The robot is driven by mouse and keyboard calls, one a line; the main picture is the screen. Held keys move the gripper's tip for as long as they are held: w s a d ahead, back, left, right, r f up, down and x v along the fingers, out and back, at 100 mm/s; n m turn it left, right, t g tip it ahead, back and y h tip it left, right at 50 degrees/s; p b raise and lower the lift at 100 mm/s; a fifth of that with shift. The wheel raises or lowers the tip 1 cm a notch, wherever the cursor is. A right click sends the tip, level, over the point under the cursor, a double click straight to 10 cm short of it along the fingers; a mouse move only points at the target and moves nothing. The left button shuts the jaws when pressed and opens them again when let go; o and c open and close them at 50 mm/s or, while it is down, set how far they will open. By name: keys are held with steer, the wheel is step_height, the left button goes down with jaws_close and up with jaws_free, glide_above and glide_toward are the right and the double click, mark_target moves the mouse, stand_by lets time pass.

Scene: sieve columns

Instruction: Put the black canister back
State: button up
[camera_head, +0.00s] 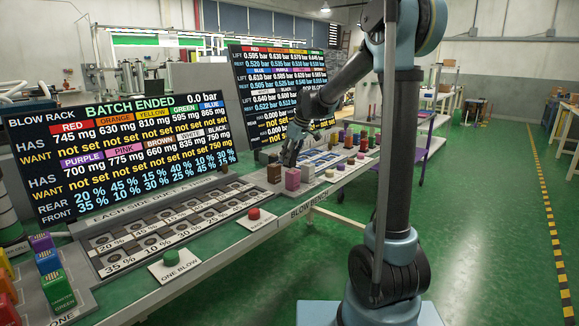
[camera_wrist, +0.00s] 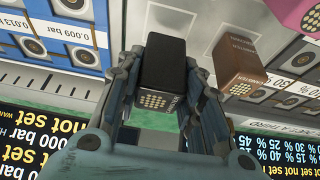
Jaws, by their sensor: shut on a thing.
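The black canister (camera_wrist: 165,68), a dark block with a dotted pale face, is between the two fingers of my gripper (camera_wrist: 160,82) in the wrist view. The gripper is shut on it. In the head view my gripper (camera_head: 289,156) is over the far part of the bench, close to the brown canister (camera_head: 273,173) and the pink canister (camera_head: 293,179). The black canister cannot be made out clearly there. In the wrist view the brown canister (camera_wrist: 237,66) stands just right of the black one, with a gap. I cannot tell whether the black canister touches the surface below.
The pink canister also shows in the wrist view (camera_wrist: 297,14). Blue gauge panels (camera_wrist: 60,35) lie to the left there. In the head view, a large display (camera_head: 125,145) stands behind the bench. Several coloured canisters (camera_head: 50,262) stand at near left. Red (camera_head: 254,214) and green (camera_head: 171,256) buttons sit on the bench.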

mark_target(290, 163)
steer(key=shift+f, duration=1.9)
steer(key=o, duration=1.2)
steer(key=shift+o, duration=0.2)
steer(key=v, duration=1.2)
steer(key=s+d+f+m+h, duration=0.1)
steer(key=s+d+f+m, duration=0.2)
steer(key=s+d, duration=0.55)
steer(key=s+d+f+m+h, duration=0.1)
steer(key=s+d+f+m, duration=0.3)
steer(key=s, duration=0.8)
steer(key=s+d+f+m, duration=0.1)
steer(key=s+d+f, duration=0.1)
steer(key=s+f, duration=0.2)
steer(key=s+d+f+m+h, duration=0.1)
steer(key=s+d+f, duration=0.2)
steer(key=s, duration=0.4)
steer(key=s+d+f+m, duration=0.1)
steer(key=s+d+f, duration=0.2)
steer(key=s+f, duration=0.2)
steer(key=shift+s+f+g, duration=0.25)
steer(key=shift+s+g, duration=0.05)
steer(key=shift+s, duration=0.45)
